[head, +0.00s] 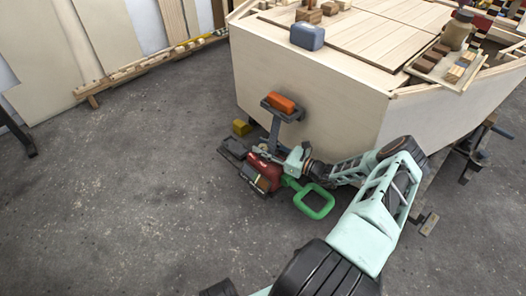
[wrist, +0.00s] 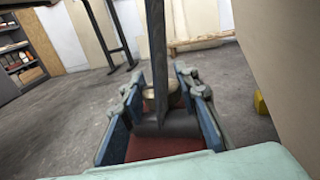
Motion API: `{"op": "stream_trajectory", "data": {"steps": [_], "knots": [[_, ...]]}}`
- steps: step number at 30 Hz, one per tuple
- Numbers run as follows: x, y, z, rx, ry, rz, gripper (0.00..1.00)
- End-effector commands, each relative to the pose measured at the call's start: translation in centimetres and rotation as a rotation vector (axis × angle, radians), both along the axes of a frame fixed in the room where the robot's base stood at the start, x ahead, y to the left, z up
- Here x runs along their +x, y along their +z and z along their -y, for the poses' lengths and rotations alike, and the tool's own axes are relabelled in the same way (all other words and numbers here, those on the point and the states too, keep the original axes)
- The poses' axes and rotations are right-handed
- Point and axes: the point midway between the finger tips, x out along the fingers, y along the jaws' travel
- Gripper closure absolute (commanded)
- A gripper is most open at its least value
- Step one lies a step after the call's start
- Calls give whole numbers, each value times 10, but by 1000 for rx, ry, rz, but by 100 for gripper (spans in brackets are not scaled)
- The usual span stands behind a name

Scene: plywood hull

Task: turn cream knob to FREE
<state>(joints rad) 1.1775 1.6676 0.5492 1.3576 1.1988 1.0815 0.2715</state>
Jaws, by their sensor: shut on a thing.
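The cream knob (wrist: 148,96) shows in the wrist view between my gripper's two blue fingers, partly hidden by a dark upright bar (wrist: 157,50). My gripper (wrist: 162,88) is shut on the knob, with a finger on each side. A red surface (wrist: 160,148) lies below it. In the head view my gripper (head: 280,160) reaches down to a red unit (head: 262,168) low by the hull, beside a green loop handle (head: 315,203). The knob's marking and the word FREE cannot be read in either view.
The plywood hull (head: 300,100) stands close behind the red unit. An orange block (head: 281,102) sits on a grey bracket above it. A yellow block (head: 241,127) lies on the floor beside the hull. The concrete floor (head: 110,200) to the left is clear.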

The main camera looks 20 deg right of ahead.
Motion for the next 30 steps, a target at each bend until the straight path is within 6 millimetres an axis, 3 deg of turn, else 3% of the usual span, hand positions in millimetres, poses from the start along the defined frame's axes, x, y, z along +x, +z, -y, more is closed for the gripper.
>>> {"op": "stream_trajectory", "data": {"steps": [15, 16, 20, 30], "knots": [[0, -1, 0, 0, 17, -2, 96], [0, -1, 0, 0, 17, -2, 68], [0, 0, 0, 0, 17, -1, 54], [0, 3, 0, -1, 17, 1, 53]]}}
